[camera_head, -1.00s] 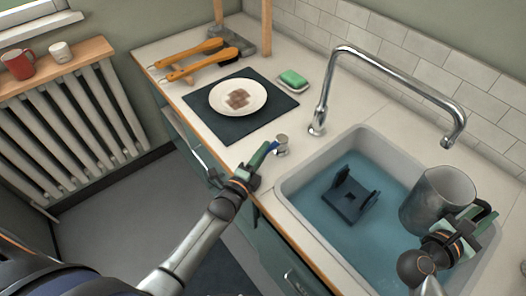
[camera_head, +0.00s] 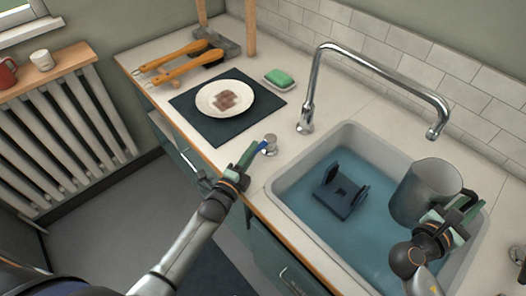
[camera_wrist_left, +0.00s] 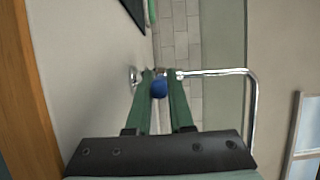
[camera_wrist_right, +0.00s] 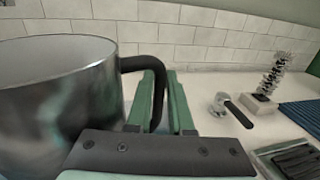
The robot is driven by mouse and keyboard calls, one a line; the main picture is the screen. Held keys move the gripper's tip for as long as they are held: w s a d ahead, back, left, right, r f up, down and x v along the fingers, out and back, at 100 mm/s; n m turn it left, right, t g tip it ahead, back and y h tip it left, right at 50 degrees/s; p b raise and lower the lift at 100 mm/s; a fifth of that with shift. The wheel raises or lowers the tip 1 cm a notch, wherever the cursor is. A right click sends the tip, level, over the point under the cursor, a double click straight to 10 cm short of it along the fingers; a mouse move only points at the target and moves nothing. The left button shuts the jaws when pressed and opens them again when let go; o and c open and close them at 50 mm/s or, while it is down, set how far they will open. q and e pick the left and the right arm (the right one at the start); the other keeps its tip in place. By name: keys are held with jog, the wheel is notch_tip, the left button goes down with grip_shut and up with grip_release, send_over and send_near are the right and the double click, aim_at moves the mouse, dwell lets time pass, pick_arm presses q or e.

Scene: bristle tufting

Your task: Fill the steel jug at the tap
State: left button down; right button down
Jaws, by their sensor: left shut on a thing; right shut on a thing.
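The steel jug (camera_head: 416,190) stands upright at the right side of the sink, its open mouth near and just below the tap's spout (camera_head: 434,133) in the head view. I see no water stream. My right gripper (camera_head: 452,214) is shut on the jug's black handle (camera_wrist_right: 158,95); the jug (camera_wrist_right: 60,100) fills the left of the right wrist view. My left gripper (camera_head: 252,156) is shut on a small blue part (camera_wrist_left: 159,89) beside the steel knob (camera_head: 269,144) on the counter. The jug's inside bottom is hidden.
The sink (camera_head: 283,186) has a blue bottom with a dark rack (camera_head: 341,190) in it. A black-levered knob (camera_wrist_right: 238,112) stands right of the jug.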

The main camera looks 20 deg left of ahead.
pick_arm(q)
jog(key=shift+w+a+h, duration=0.1)
jog(key=shift+h, duration=0.2)
jog(key=m+g+h, duration=0.1)
jog(key=h, duration=0.1)
jog(key=w+a+m+h, duration=0.1)
jog(key=m+h, duration=0.1)
jog(key=shift+w+a+r+m+g+h, duration=0.1)
jog(key=shift+w+a+m+g+h, duration=0.1)
jog(key=shift+m+g+h, duration=0.15)
jog(key=shift+w+a+m+g+h, duration=0.15)
jog(key=shift+w+m+g+h, duration=0.2)
jog(key=shift+m+g+h, duration=0.35)
jog(key=shift+w+a+m+g+h, duration=0.25)
jog(key=shift+m+g+h, duration=0.25)
jog(key=shift+h, duration=0.45)
jog(key=shift+w+a+m+g+h, duration=0.1)
jog(key=shift+w+m+g+h, duration=0.3)
jog(key=shift+m+g+h, duration=0.55)
jog(key=shift+h, duration=0.15)
jog(key=c, duration=0.8)
grip_release()
jog(key=shift+w+a, duration=0.1)
jog(key=shift+a, duration=0.1)
jog(key=v, duration=1.2)
